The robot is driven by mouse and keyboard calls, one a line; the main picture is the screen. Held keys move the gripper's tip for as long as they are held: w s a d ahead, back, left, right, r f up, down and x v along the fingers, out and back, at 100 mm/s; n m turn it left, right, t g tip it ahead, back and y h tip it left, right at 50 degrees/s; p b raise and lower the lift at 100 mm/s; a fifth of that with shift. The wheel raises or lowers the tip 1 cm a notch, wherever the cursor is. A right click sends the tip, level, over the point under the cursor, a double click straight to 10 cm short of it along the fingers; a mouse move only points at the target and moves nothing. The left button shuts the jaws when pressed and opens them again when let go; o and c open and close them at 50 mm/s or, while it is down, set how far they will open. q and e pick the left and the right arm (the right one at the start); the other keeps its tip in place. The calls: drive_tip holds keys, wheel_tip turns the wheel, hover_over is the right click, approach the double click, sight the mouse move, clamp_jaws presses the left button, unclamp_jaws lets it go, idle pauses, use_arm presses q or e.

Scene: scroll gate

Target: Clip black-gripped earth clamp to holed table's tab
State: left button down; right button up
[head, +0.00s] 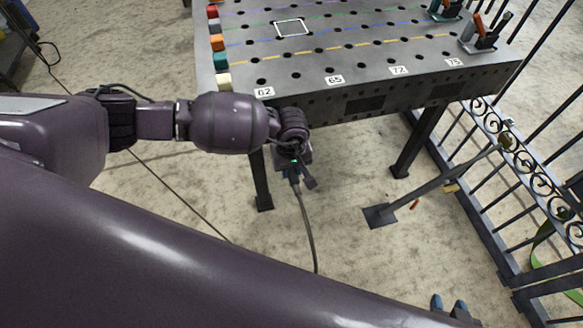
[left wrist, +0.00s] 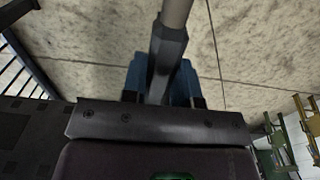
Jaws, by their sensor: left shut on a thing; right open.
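The holed table (head: 345,60) is a dark steel top on legs. Its tab cannot be made out. My left gripper (head: 295,178) is below the table's near edge, by the front left leg. It is shut on a dark tapered piece (left wrist: 166,58) with a grey cable, which appears to be the earth clamp's grip. In the left wrist view that piece sits between the blue fingers of my left gripper (left wrist: 160,88). The clamp's jaws are not clearly visible.
The cable (head: 307,228) hangs toward the floor. Coloured blocks (head: 217,42) line the table's left edge. Toggle clamps (head: 480,36) stand at its right. A dark railing (head: 507,205) and a post on a foot plate (head: 380,215) are at the right.

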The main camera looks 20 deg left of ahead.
drive_tip(key=shift+w+a+r, duration=0.1)
drive_tip(key=shift+w, duration=0.35)
use_arm(q)
drive_tip(key=shift+w, duration=0.1)
use_arm(e)
drive_tip(key=shift+s, duration=0.2)
use_arm(q)
drive_tip(key=shift+w+a, duration=0.25)
drive_tip(key=shift+w, duration=0.1)
drive_tip(key=shift+w+a+b, duration=0.15)
drive_tip(key=shift+b, duration=0.2)
use_arm(e)
drive_tip(key=shift+s+f, duration=0.45)
drive_tip(key=shift+f, duration=0.2)
use_arm(q)
drive_tip(key=shift+w, duration=0.1)
use_arm(e)
drive_tip(key=shift+w, duration=0.1)
use_arm(q)
drive_tip(key=shift+a, duration=0.1)
use_arm(e)
drive_tip(key=shift+w+r, duration=0.1)
drive_tip(key=shift+w, duration=0.25)
drive_tip(key=shift+s, duration=0.25)
